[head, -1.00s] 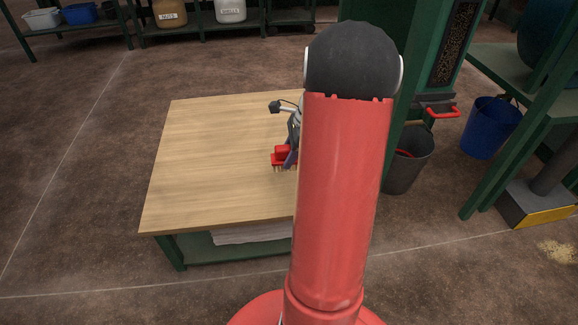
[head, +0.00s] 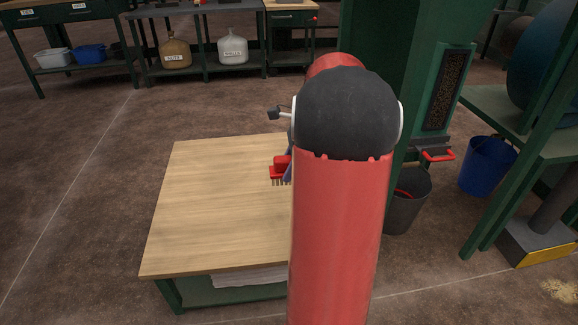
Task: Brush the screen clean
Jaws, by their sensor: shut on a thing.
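A red brush (head: 279,169) with bristles pointing down shows just left of my arm, over the right part of the wooden table top. My gripper (head: 288,175) is shut on it; only a dark sliver of a finger shows, and my arm hides the rest. The bristles appear to be above the wood, though the exact gap is unclear. A tall, speckled brownish panel (head: 447,90) in a dark frame is set in the green machine at the right; it may be the screen. Its surface is too small to judge how clean it is.
The wooden table (head: 215,205) is bare on its left. Right of my arm stand a dark grey bin (head: 407,205), a red handle (head: 438,155) and a blue bucket (head: 487,165). A green stand (head: 500,120) is farther right. Shelves with jugs (head: 232,50) line the back.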

